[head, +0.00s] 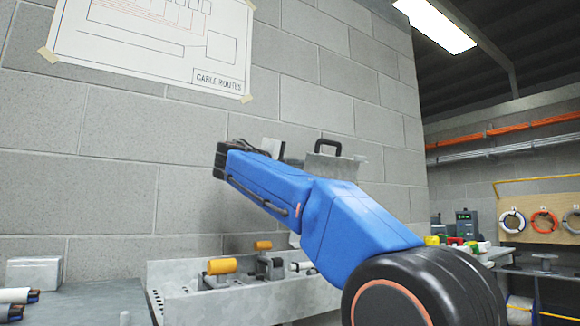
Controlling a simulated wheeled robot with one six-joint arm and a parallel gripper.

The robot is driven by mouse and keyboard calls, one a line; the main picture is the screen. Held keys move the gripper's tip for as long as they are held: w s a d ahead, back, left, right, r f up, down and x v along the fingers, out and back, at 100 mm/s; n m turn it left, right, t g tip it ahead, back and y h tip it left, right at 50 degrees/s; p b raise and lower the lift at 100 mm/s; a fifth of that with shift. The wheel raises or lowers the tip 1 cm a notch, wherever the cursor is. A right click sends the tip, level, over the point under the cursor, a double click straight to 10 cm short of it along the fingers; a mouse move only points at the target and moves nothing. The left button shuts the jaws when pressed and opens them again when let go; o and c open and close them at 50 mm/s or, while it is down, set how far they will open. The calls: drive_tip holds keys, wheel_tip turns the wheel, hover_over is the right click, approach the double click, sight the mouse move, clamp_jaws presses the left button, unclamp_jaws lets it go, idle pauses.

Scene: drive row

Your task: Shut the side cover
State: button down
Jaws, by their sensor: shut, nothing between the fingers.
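A grey metal panel with a black handle, which looks like the side cover (343,166), stands raised above a metal drive housing (185,300), in front of the block wall. My blue arm crosses in front of it and hides its lower part, so its hinge and exact angle cannot be told. The housing is open at the top in the part I see. Orange-yellow rollers and grey fittings show inside it.
A bench at the left holds a pale box (34,272) and dark-ended cylinders (14,302). A grey block wall (130,165) with a taped cable chart (150,40) stands close behind. At the right is another bench with coloured items and a board of cable coils (543,222).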

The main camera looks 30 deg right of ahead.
drive_tip(key=s+f+m+g+h, duration=0.1)
drive_tip(key=s+f+m, duration=0.7)
drive_tip(key=s, duration=1)
drive_tip(key=shift+d+f+g+h, duration=0.35)
drive_tip(key=shift+f+h, duration=0.25)
drive_tip(key=shift+f, duration=1.6)
wheel_tip(320, 180, up, 10)
drive_tip(key=shift+s, duration=0.1)
